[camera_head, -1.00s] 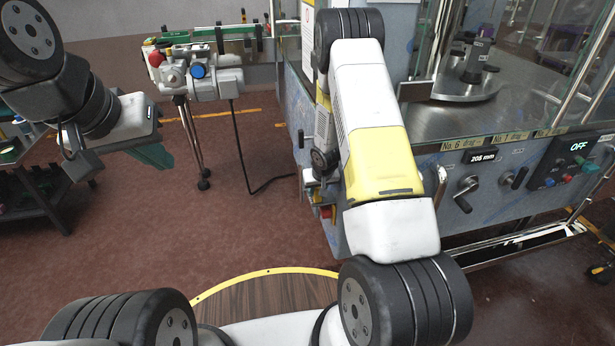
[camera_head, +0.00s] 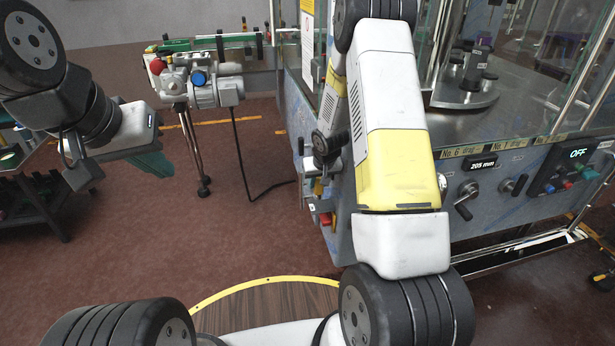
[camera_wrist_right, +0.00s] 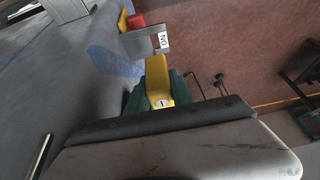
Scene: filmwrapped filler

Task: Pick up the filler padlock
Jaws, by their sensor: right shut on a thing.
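The padlock (camera_wrist_right: 160,85) is a yellow body with a pale round keyhole face, seen in the right wrist view. My right gripper (camera_wrist_right: 160,98) has green fingers on both sides of the padlock and is shut on it. The padlock's far end meets a metal bracket (camera_wrist_right: 141,43) labelled "NO"; whether it is free of the bracket cannot be told. In the head view my right forearm covers the right gripper's fingers. My left gripper (camera_head: 153,158) hangs at the left with green fingers, apart from everything; its opening cannot be made out.
The filler machine (camera_head: 470,230), with glass panels and a control panel, fills the right. A red part (camera_wrist_right: 135,20) sits beside the bracket. A grey motor unit on a stand (camera_head: 215,92) is behind, a dark cart (camera_head: 40,200) at left. Brown floor between them is clear.

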